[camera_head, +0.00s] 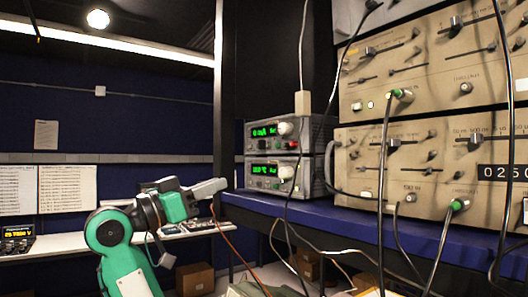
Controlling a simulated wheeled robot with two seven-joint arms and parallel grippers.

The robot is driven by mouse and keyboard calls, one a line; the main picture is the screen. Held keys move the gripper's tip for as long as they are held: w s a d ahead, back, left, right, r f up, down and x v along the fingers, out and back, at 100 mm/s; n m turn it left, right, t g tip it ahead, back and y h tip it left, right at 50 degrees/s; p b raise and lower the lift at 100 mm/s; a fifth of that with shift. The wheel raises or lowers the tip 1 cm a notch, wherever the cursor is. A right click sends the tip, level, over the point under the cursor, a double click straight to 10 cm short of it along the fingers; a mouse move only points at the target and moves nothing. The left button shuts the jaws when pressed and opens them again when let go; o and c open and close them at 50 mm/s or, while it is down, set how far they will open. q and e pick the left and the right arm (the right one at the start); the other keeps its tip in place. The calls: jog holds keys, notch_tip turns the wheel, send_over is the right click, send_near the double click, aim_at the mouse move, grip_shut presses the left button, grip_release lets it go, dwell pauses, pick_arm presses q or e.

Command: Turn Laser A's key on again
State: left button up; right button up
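Two stacked grey units with green displays stand on the blue shelf: an upper unit (306,129) and a lower unit (306,169). Each has a pale knob on its front. No label for Laser A is readable, and I cannot make out a key on either unit. My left gripper (222,186) is left of the units, in front of the shelf's left end, pointing right. It appears apart from them and nothing is seen in it. Its fingers are seen edge-on, so their opening is unclear. My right gripper is not in view.
Large beige instrument panels (415,75) with knobs and sliders fill the right side. Several cables hang in front of them and the blue shelf (350,216). A dark post (229,80) rises left of the units. A white bench (65,243) stands at the left.

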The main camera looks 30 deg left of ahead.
aim_at(259, 145)
pick_arm(q)
jog(key=shift+m+h, duration=0.3)
jog(key=shift+h, duration=0.2)
jog(key=w+d+r+p, duration=0.1)
jog(key=w+r+p, duration=0.1)
jog(key=w+d+r+p, duration=0.1)
jog(key=w+r+p, duration=0.1)
jog(key=w+r, duration=0.1)
jog(key=w+d+r+p, duration=0.2)
jog(key=w+r+p, duration=0.1)
jog(key=shift+w, duration=0.15)
jog(key=shift+w+d+r+t, duration=0.1)
jog(key=shift+w+d+t, duration=0.2)
jog(key=shift+w, duration=0.3)
jog(key=shift+c, duration=0.2)
grip_shut()
